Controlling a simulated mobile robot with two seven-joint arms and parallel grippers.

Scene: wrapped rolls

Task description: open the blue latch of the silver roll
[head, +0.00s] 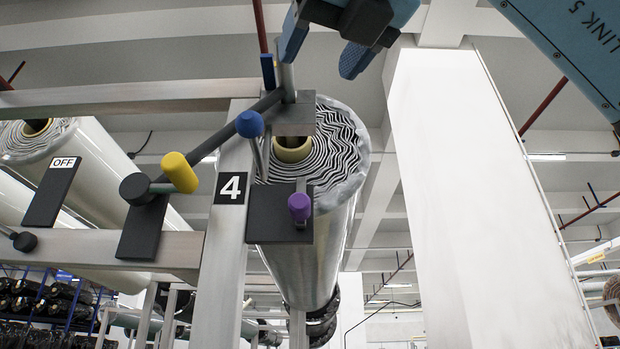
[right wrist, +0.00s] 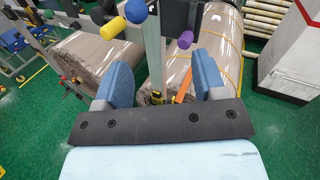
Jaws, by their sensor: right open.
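The silver roll (head: 335,235) hangs with its striped, spiral end facing me, beside a post marked 4. A blue round knob (head: 250,124) sits on a thin rod in front of the roll's end, near a dark diagonal bar; it also shows at the top of the right wrist view (right wrist: 136,11). A blue grip (head: 268,71) stands upright above the bar. My right gripper (head: 325,48) is open and empty, above and to the right of the knob, apart from it. Its two blue fingers (right wrist: 160,78) are spread in the right wrist view. My left gripper is not in view.
A purple knob (head: 299,207) sits on a dark plate below the roll's core, and a yellow knob (head: 180,172) is left of the post (head: 218,245). Another roll (head: 100,175) lies left, near an OFF plate (head: 52,190). A wide white column (head: 475,190) stands right.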

